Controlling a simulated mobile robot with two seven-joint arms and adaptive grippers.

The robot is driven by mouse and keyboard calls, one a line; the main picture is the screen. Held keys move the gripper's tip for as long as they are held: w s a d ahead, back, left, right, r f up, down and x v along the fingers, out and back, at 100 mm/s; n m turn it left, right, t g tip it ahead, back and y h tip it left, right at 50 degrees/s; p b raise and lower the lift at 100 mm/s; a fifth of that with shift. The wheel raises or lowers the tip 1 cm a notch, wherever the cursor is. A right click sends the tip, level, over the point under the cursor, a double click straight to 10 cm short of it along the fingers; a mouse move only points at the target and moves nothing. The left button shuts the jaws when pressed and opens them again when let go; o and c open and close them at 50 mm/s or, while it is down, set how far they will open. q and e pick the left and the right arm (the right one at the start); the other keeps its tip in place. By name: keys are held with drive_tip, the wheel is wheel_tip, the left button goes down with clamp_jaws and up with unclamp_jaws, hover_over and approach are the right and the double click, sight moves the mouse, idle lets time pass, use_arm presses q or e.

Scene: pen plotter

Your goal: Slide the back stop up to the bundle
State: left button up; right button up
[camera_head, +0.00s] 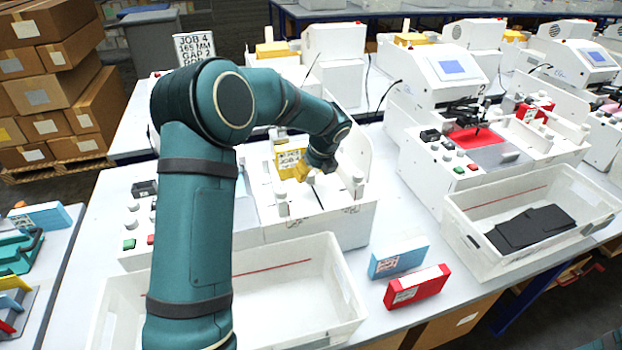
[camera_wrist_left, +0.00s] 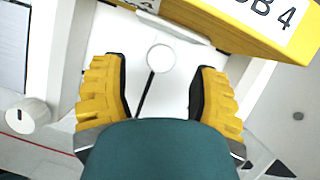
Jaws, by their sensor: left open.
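The yellow bundle (camera_head: 290,162) with a white "JOB 4" label stands on the white machine at the near left. It also shows at the top right of the left wrist view (camera_wrist_left: 235,22). A round white knob (camera_wrist_left: 160,58) on a dark slot, seemingly the back stop's handle, is in that view, a little apart from the bundle. My left gripper (camera_head: 318,172) is over the machine bed, beside the bundle. In the wrist view its yellow fingers (camera_wrist_left: 161,80) are open on either side of the knob, with gaps on both sides. My right gripper is out of view.
White posts (camera_head: 282,200) rise at the bed's front. Another machine (camera_head: 440,75) and a bin with dark sheets (camera_head: 560,195) stand further right.

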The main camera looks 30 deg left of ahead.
sight(311, 173)
use_arm(q)
drive_tip(key=shift+x, duration=1.8)
drive_tip(key=shift+r, duration=0.1)
clamp_jaws()
drive_tip(key=shift+w+a+r+p, duration=0.15)
drive_tip(key=shift+p, duration=0.3)
unclamp_jaws()
